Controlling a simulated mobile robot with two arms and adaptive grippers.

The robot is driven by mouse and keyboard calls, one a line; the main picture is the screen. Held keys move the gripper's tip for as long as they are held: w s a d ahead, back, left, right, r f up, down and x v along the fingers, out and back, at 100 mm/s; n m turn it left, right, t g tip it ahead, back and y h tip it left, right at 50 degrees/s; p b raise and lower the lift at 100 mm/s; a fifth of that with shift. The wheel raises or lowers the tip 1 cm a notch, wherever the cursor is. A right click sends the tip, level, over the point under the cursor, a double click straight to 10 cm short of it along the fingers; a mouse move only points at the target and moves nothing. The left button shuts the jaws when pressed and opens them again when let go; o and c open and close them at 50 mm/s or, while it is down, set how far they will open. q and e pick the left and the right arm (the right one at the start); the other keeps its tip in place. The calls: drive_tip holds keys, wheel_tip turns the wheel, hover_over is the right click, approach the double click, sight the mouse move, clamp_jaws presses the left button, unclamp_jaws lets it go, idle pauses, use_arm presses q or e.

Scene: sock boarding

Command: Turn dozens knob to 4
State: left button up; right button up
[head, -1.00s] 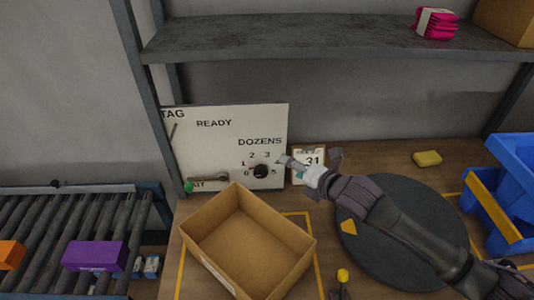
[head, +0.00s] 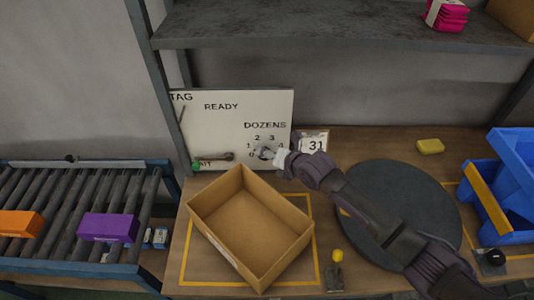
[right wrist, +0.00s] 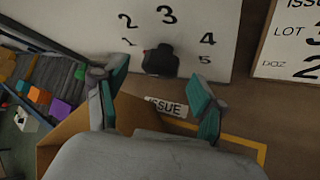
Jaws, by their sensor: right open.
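The dozens knob (right wrist: 160,60) is a black dial on a white panel (head: 237,126), with numbers around it; 1, 2, 3, 4 and 5 are legible in the right wrist view. In the head view the knob (head: 265,153) is partly covered by my gripper. Which number it points to I cannot tell. My right gripper (right wrist: 159,80) is open, its teal-padded fingers spread to either side of the knob and pointing at the panel. Its fingertips are close to the knob; contact is not visible. In the head view the right gripper (head: 275,154) reaches the panel's lower right. My left gripper is not in view.
An open cardboard box (head: 250,218) stands just in front of the panel. A card reading 31 (head: 314,143) is right of the panel. A dark turntable (head: 400,205) lies under my right arm. A roller conveyor (head: 60,225) is at left, a blue bin (head: 512,165) at right.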

drive_tip(key=shift+x, duration=1.2)
drive_tip(key=c, duration=1.2)
drive_tip(key=shift+o, duration=0.2)
drive_tip(key=shift+d+f, duration=0.1)
drive_tip(key=m+y+b, duration=0.1)
drive_tip(key=y+b, duration=0.1)
drive_tip(key=b, duration=0.6)
drive_tip(key=f+m+t+y+b, duration=0.1)
drive_tip(key=m+y+b, duration=0.1)
drive_tip(key=b, duration=0.6)
drive_tip(key=shift+d+t+b, duration=0.15)
drive_tip(key=shift+t+b, duration=0.15)
drive_tip(key=shift+r+m+y+b, duration=0.3)
drive_tip(key=shift+y+b, duration=0.3)
drive_tip(key=shift+b, duration=0.25)
drive_tip(key=o, duration=1.2)
drive_tip(key=shift+c, duration=0.2)
